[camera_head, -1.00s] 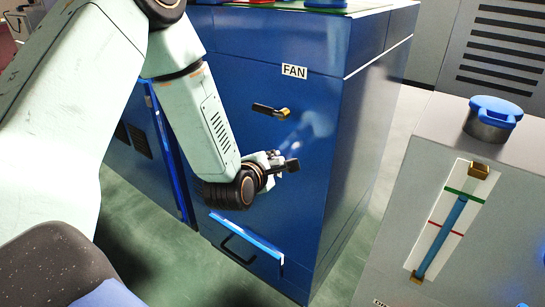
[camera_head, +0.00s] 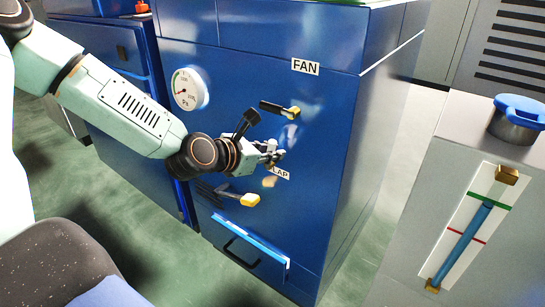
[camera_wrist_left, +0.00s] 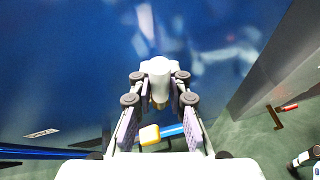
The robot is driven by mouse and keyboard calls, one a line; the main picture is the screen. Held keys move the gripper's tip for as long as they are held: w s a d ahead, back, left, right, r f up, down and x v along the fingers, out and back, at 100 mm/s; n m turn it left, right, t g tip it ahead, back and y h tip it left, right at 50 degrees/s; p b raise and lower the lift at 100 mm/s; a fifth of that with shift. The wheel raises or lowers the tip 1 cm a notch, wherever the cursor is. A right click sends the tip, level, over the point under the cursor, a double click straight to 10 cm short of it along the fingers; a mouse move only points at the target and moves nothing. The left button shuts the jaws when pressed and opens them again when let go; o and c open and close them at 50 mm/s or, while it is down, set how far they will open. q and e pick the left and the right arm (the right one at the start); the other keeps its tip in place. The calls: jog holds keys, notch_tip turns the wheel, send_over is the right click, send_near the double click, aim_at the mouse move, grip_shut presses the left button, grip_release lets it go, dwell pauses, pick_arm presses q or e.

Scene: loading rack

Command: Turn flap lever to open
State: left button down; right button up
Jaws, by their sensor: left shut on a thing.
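The FLAP label (camera_head: 281,174) is partly hidden on the blue cabinet front (camera_head: 310,215). My left gripper (camera_head: 276,155) is at the cabinet front just above the label, shut on what seems to be the flap lever; the contact itself is hard to see. My right gripper is not in view.
The FAN lever (camera_head: 281,109) is close above my gripper, under the FAN label (camera_head: 305,66). A round gauge (camera_head: 188,88) is to the left. A drawer lip with a handle (camera_head: 240,240) is below. A grey unit with a level tube (camera_head: 460,245) stands at right.

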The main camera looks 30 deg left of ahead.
pick_arm(q)
jog(key=shift+a+f+n, duration=0.1)
jog(key=shift+a+n, duration=0.05)
jog(key=shift+n, duration=0.15)
jog(key=shift+h+b, duration=0.3)
jog(key=shift+s, duration=0.1)
jog(key=c, duration=1.3)
grip_release()
jog(key=shift+a, duration=0.1)
